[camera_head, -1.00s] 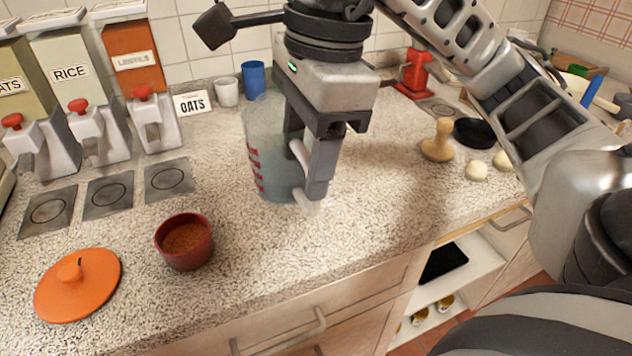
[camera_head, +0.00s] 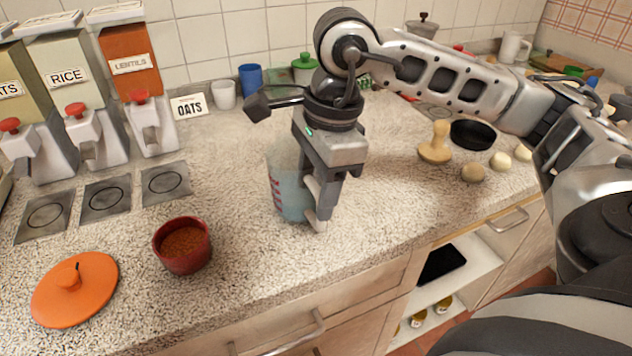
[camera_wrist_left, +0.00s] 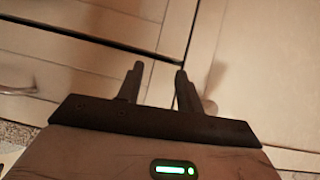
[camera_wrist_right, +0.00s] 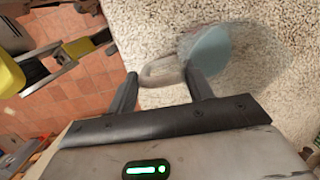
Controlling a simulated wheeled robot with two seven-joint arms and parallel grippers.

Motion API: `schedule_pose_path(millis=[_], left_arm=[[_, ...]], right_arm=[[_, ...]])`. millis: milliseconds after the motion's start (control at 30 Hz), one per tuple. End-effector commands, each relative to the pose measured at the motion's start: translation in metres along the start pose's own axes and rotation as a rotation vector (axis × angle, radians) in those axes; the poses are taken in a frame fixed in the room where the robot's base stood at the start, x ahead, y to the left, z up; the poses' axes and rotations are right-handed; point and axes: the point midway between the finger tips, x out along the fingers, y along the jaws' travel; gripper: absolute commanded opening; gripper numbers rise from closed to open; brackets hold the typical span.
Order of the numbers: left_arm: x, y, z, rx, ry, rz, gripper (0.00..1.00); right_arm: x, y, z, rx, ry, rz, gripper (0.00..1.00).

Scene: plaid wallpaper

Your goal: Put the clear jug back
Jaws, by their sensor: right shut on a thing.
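The clear jug (camera_head: 287,190), with red marks on its side and a bluish tint inside, is upright over the counter at the middle of the head view. Whether its base touches the counter I cannot tell. My right gripper (camera_head: 318,208) points down at its right side and is shut on its handle. The right wrist view shows the jug (camera_wrist_right: 212,50) from above, with its handle between the fingers (camera_wrist_right: 163,88). My left gripper (camera_wrist_left: 157,85) shows only in its own wrist view, fingers apart and empty, facing cabinet fronts.
A red bowl of brown powder (camera_head: 183,246) and an orange lid (camera_head: 75,290) lie left of the jug. A wooden stamp (camera_head: 436,145), dough balls (camera_head: 473,173) and a black dish (camera_head: 472,134) lie right. Counter around the jug is clear.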

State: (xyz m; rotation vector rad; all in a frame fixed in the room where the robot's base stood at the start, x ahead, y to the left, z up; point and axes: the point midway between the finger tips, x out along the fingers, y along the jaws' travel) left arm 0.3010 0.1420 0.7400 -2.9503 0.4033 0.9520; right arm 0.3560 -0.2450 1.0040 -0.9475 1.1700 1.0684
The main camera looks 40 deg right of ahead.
Motion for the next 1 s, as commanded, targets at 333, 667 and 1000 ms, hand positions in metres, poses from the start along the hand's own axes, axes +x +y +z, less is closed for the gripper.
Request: schedule_pose_path(millis=[333,667,1000], left_arm=[[0.003,0.000,0.004,-0.007,-0.001,0.002,0.36],[-0.001,0.001,-0.003,-0.006,0.006,0.001,0.36],[-0.001,0.000,0.000,0.000,-0.005,-0.002,0.36]], right_arm=[[0.003,0.000,0.000,0.000,0.000,0.000,0.73],[-0.001,0.000,0.001,0.000,0.000,0.000,0.73],[-0.062,-0.001,0.001,-0.001,-0.003,-0.006,0.73]])
